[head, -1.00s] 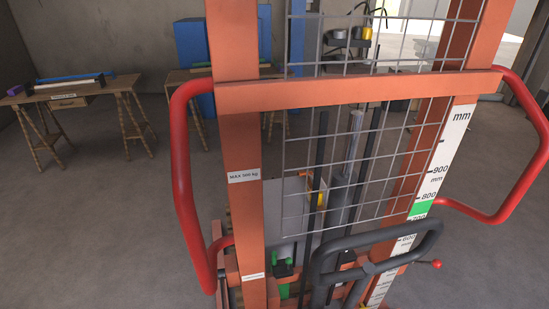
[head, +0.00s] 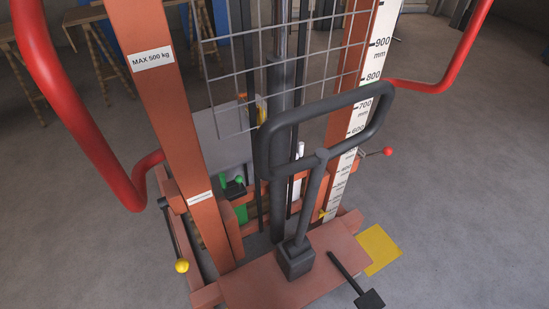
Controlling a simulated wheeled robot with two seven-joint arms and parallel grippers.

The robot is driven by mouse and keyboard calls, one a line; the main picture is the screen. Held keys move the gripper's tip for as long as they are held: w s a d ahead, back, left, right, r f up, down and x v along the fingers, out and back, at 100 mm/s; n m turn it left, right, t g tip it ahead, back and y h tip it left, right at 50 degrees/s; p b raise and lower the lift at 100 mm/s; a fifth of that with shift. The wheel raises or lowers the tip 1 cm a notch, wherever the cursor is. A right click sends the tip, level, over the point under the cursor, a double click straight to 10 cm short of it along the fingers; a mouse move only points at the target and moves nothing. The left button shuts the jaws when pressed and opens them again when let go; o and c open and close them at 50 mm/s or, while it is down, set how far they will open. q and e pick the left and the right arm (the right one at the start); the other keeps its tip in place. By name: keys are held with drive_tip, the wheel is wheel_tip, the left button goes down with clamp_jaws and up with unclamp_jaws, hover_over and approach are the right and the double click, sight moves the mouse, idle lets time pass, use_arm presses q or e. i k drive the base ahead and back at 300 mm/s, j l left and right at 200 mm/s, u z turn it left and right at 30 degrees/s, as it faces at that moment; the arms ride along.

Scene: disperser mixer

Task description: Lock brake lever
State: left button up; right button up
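An orange pallet stacker fills the head view, and no part of it is labelled as the brake lever. A black lever with a yellow ball knob (head: 182,266) hangs at its lower left. A short lever with a red ball knob (head: 388,152) sticks out beside the right post. A black pedal bar with a square pad (head: 370,298) slants out of the orange base (head: 290,276) at the bottom. I cannot tell which of these is the brake lever. Neither of my grippers is in view.
A dark looped handle (head: 326,130) rises from the base in front of the wire mesh. Red tube handles stick out at left (head: 75,120) and right (head: 455,60). A yellow plate (head: 380,249) lies right of the base. The grey floor at right is clear.

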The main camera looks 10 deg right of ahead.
sight(387, 150)
drive_tip(key=z, duration=1.35)
drive_tip(key=i+j, duration=0.05)
